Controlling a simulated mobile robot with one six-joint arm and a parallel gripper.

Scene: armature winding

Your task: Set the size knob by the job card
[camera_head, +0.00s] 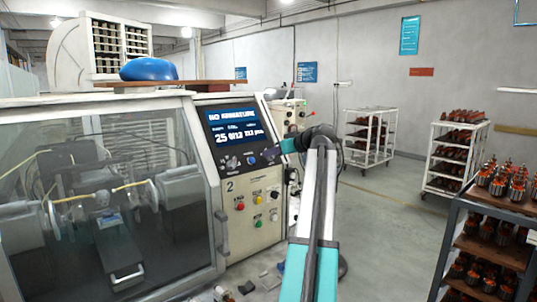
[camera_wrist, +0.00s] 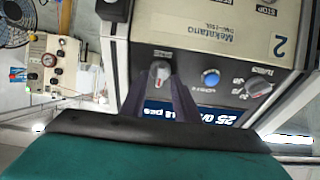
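The size knob (camera_wrist: 160,71), grey with a pale pointer, is on the dark control strip in the wrist view, which shows the panel upside down. My gripper (camera_wrist: 161,82) has its two dark fingers apart, their tips at the knob's two sides. I cannot tell whether they touch it. In the head view my gripper (camera_head: 274,154) is at the right of the strip and hides this knob. The screen (camera_head: 235,129) reads "NO ARMATURE" above a row of figures. I make out no job card.
A blue button (camera_wrist: 210,78) and a second, marked knob (camera_wrist: 259,87) share the strip. Red, yellow and green buttons (camera_head: 258,212) sit below on the winding machine (camera_head: 108,190). Racks (camera_head: 455,160) stand to the right, with open floor (camera_head: 390,220) between.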

